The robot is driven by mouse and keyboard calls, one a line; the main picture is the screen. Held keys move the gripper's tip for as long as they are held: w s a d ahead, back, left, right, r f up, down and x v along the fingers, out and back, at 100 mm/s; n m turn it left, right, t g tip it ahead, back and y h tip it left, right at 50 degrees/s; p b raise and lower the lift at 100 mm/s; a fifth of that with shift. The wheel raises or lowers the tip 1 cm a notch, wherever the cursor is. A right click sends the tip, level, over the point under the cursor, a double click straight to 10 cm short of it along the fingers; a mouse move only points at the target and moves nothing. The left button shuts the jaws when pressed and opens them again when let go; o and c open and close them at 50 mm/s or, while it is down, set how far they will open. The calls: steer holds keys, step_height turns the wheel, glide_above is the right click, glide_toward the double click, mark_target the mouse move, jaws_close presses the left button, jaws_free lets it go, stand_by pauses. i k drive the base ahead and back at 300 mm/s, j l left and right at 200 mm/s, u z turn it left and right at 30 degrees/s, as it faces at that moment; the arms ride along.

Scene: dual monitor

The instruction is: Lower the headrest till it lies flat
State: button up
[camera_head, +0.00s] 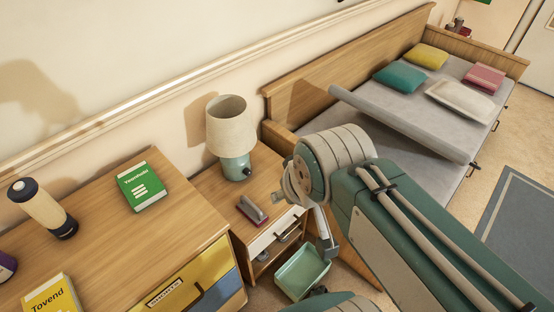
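The headrest (402,122) is a grey padded slab on the wooden bed. It is tilted, with its near edge raised above the grey mattress and a shadowed gap below that edge. My green and grey arm reaches in from the lower right and covers part of the bed's near end. My gripper (324,238) hangs beyond the arm's rounded joint, above the floor by the nightstand. It is apart from the headrest, to its lower left in the picture. The fingers are too small and partly hidden to tell whether they are open.
A nightstand (213,196) with a lamp (231,127) and a small red-grey object (252,210) stands left of the bed. A green bin (301,271) is on the floor. Cushions (461,100) lie farther along the bed. Open floor and a blue-grey rug (521,222) lie to the right.

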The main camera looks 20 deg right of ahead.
mark_target(452, 154)
steer(key=k+l, duration=0.1)
steer(key=l, duration=0.15)
steer(key=k+l, duration=0.1)
steer(key=l, duration=0.15)
steer(key=k+l+z, duration=0.15)
steer(key=l, duration=0.25)
steer(key=k+l+z, duration=0.15)
steer(key=l, duration=0.3)
steer(key=l+z, duration=0.15)
steer(key=l, duration=0.3)
steer(key=k+l+z, duration=0.15)
steer(key=l, duration=0.3)
steer(key=z, duration=0.65)
